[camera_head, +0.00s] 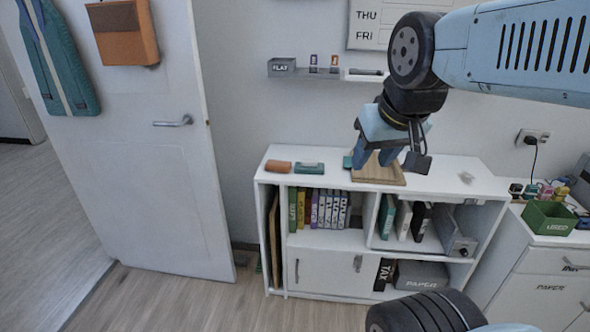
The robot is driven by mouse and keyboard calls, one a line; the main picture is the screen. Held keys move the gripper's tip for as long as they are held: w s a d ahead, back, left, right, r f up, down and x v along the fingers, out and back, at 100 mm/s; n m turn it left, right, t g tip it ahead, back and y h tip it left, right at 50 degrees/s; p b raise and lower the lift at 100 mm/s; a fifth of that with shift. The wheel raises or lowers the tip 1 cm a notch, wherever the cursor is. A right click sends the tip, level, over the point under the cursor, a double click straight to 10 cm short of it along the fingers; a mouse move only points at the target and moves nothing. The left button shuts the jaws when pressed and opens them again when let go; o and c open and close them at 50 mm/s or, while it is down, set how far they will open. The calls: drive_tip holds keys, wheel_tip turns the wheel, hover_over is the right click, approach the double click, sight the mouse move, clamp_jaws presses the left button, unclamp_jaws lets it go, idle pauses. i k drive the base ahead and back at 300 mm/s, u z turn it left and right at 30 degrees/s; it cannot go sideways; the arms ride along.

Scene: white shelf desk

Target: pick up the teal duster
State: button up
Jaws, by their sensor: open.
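A teal block with a pale strip (309,168), which looks like the teal duster, lies on the white shelf desk's top near its left front edge. A second small teal piece (347,161) shows at the left edge of a wooden board (378,177); it is partly hidden, and I cannot tell what it is. My gripper (375,162) points down over the wooden board, to the right of the duster and apart from it. Its two blue fingers are spread, with nothing visible between them. I cannot tell whether the fingertips touch the board.
An orange-brown block (278,166) lies left of the duster. The shelf desk (450,178) holds books and binders below its top. A narrow wall shelf (327,76) hangs above. A white door (150,170) stands left; a green bin (549,218) is at right.

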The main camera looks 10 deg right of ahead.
sight(306, 166)
drive_tip(key=z, duration=0.15)
drive_tip(key=i, duration=0.9)
drive_tip(key=u, duration=0.1)
